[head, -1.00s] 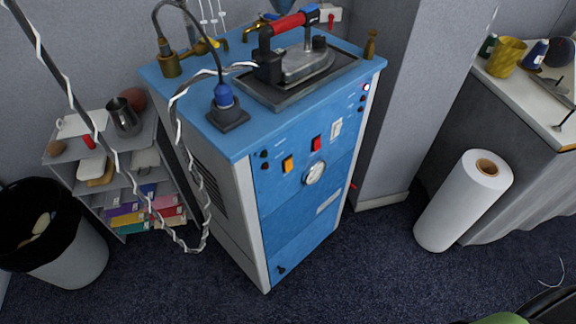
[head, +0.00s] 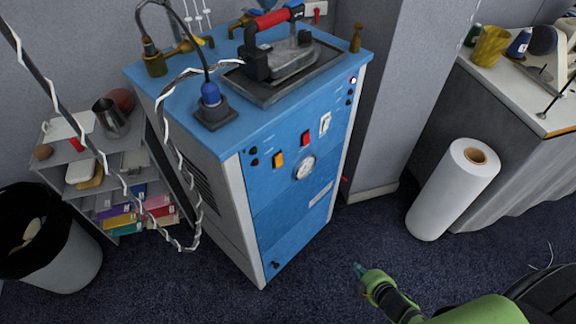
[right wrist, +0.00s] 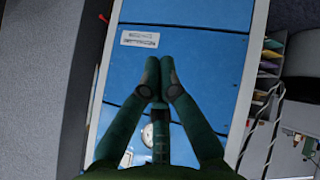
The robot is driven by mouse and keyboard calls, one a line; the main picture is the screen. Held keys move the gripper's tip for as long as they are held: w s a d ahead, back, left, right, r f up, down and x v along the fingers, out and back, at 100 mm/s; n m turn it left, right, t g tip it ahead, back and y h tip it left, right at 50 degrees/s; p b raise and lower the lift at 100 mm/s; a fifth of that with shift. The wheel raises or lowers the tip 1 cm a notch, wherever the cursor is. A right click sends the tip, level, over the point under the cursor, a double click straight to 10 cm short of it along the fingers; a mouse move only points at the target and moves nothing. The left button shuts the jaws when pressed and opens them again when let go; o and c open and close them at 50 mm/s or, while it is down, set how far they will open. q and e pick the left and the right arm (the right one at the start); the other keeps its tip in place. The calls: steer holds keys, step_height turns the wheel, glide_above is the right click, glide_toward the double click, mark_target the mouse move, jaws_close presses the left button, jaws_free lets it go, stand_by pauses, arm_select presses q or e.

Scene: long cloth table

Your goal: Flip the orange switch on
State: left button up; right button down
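The orange switch (head: 278,160) is on the upper front panel of the blue cabinet (head: 297,217), left of a red switch (head: 306,139) and a round gauge (head: 305,168). I cannot tell its position, on or off. My right gripper (head: 357,268) is low at the bottom of the head view, right of and below the switch, apart from it. In the right wrist view its fingertips (right wrist: 160,70) are together with nothing seen between them, before the blue panel. The gauge (right wrist: 147,134) shows partly behind the fingers there; the orange switch does not show. My left gripper is not in view.
An iron (head: 278,62) rests on a tray on the cabinet top, beside a cord plug (head: 211,103). A white roll (head: 454,190) stands at right. A shelf (head: 57,164) and a bin (head: 70,262) stand at left. The floor before the cabinet is clear.

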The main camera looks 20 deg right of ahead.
steer(key=w+a+r+n+t+y, duration=0.1)
steer(key=w+a+r+n+y, duration=0.1)
steer(key=r, duration=0.8)
steer(key=w+a+r+n+t+y, duration=0.2)
steer(key=w+a+r+n+y, duration=0.1)
steer(key=r+n, duration=0.4)
steer(key=w+a+r+n+t+y, duration=0.2)
steer(key=w+a+r+n, duration=0.2)
steer(key=r, duration=0.9)
steer(key=shift+w+n+y, duration=0.15)
steer(key=shift+n+y, duration=0.25)
steer(key=shift+n, duration=0.1)
steer(key=shift+w+a+r+p, duration=0.15)
steer(key=shift+p, duration=0.2)
steer(key=p, duration=0.3)
glide_toward(280, 163)
steer(key=x, duration=0.5)
steer(key=shift+w+a+r, duration=0.1)
steer(key=shift+w+a, duration=0.15)
steer(key=shift+w, duration=0.1)
steer(key=shift+w+a, duration=0.3)
steer(key=shift+w, duration=0.25)
